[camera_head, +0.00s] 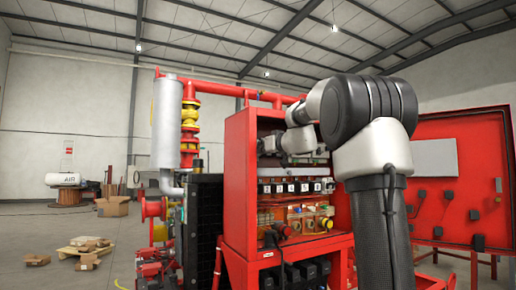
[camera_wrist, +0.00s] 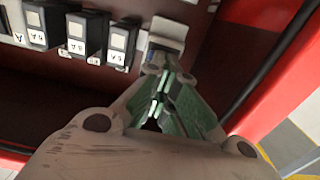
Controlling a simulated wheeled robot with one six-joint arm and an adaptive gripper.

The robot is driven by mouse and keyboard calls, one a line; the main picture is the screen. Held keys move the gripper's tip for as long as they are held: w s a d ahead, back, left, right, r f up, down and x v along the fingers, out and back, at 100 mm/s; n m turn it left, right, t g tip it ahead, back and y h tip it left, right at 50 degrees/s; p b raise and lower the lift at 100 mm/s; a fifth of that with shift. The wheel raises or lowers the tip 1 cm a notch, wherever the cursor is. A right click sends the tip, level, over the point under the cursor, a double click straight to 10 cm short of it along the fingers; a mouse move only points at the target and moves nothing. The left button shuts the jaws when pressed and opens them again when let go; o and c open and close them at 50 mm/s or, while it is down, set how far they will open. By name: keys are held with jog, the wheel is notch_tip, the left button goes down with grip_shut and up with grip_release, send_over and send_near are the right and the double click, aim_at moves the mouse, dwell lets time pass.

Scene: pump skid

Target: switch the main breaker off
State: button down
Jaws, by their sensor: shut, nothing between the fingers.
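The open red cabinet (camera_head: 238,185) shows in the head view, with a row of small black breakers (camera_head: 290,187) inside it. In the wrist view, black labelled breakers (camera_wrist: 122,42) stand in a row at the upper left. A pale grey block (camera_wrist: 168,30) with a light front piece sits at the right end of that row; I cannot tell for sure that it is the main breaker. My gripper (camera_wrist: 168,75) has its green-padded fingers shut and empty, with the tips just below this block. Contact is unclear, and the fingers partly hide the block's lower part.
The red cabinet door (camera_head: 455,195) stands open at the right. The cabinet's red side wall (camera_wrist: 290,75) and a dark cable run close to the right of my gripper. Several yellow-and-red controls (camera_head: 308,222) sit below the breaker row.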

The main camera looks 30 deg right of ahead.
jog(key=s, duration=0.6)
jog(key=shift+s+r, duration=0.15)
jog(key=shift+s, duration=0.1)
dwell(0.3)
jog(key=shift+d, duration=0.1)
dwell(0.3)
